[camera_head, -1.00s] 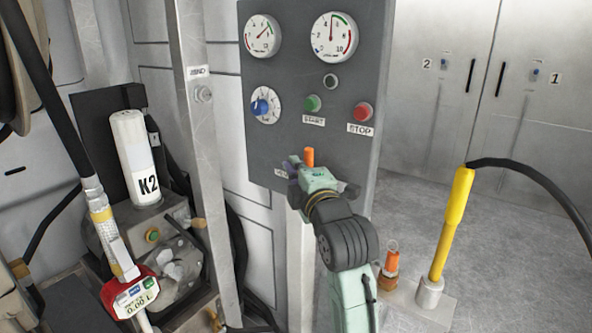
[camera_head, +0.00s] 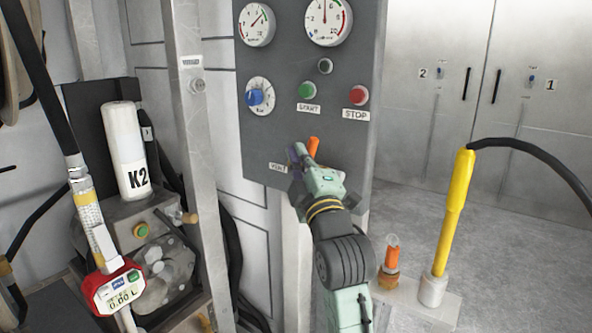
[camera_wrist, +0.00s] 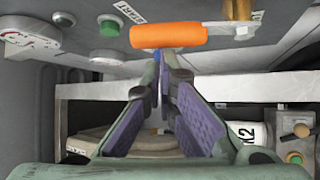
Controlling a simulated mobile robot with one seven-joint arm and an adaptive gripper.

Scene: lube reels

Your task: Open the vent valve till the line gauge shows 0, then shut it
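The vent valve shows as an orange handle (camera_head: 313,147) low on the grey panel (camera_head: 285,135); in the wrist view the orange handle (camera_wrist: 168,35) lies crosswise just beyond my fingertips. My gripper (camera_head: 302,152) is close in front of it, to its lower left in the head view. In the wrist view my gripper (camera_wrist: 165,72) has its purple-padded fingers a little apart, with nothing seen between them. I cannot tell whether a fingertip touches the handle. Two dials top the panel: the left gauge (camera_head: 257,22) has its needle toward upper right, the right gauge (camera_head: 326,20) straight up.
A yellow nozzle (camera_head: 453,210) with a black hose stands at right. A red-framed meter (camera_head: 119,288) reads 0.00 L at left.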

